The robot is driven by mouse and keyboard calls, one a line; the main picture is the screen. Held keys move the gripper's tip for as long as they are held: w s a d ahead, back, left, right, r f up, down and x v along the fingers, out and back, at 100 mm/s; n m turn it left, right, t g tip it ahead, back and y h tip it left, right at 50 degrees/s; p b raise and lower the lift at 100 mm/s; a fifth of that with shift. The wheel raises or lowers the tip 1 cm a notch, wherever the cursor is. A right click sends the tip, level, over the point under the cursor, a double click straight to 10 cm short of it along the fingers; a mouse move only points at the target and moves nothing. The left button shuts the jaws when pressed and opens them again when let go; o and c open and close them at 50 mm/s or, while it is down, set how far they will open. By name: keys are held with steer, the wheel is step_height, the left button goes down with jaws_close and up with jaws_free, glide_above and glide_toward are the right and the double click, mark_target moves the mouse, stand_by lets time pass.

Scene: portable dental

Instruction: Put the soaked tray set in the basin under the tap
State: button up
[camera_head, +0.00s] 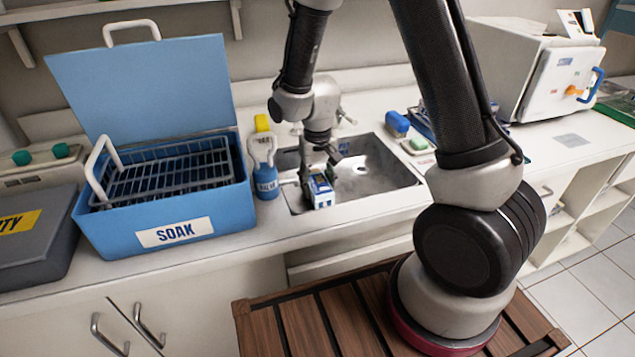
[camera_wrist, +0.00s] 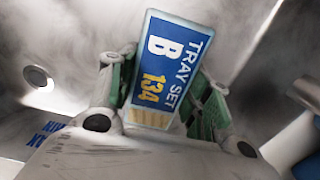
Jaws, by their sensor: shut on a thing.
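The tray set is a small block with a blue label; in the wrist view its label (camera_wrist: 165,70) reads "TRAY SET B 134". My gripper (camera_wrist: 165,95) is shut on it, with a green-padded finger on each side. In the head view the tray set (camera_head: 321,190) is at the left front part of the steel basin (camera_head: 385,168), tilted, held in my gripper (camera_head: 322,172). I cannot tell whether it touches the basin floor. The tap is largely hidden behind my arm.
The blue SOAK tub (camera_head: 170,234) stands left with its lid up and a wire rack (camera_head: 165,175) in it. A blue-white bottle (camera_head: 265,178) stands beside the basin's left edge.

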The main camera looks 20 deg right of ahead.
mark_target(318, 181)
steer(key=o, duration=1.2)
steer(key=shift+f, duration=0.1)
step_height(318, 181, up, 12)
steer(key=r, duration=0.1)
steer(key=s+d+r+t, duration=0.2)
steer(key=s+d+r, duration=0.75)
steer(key=r, duration=0.25)
steer(key=shift+s+d+r+t, duration=0.35)
steer(key=shift+s+d+r, duration=0.4)
steer(key=shift+s, duration=1)
steer(key=shift+s+d+r+t, duration=0.45)
steer(key=shift+s+d, duration=0.6)
steer(key=shift+s, duration=0.75)
steer(key=shift+s+d+r+t, duration=0.3)
steer(key=shift+s+d+r, duration=0.45)
steer(key=shift+s, duration=1)
steer(key=shift+d+f, duration=0.15)
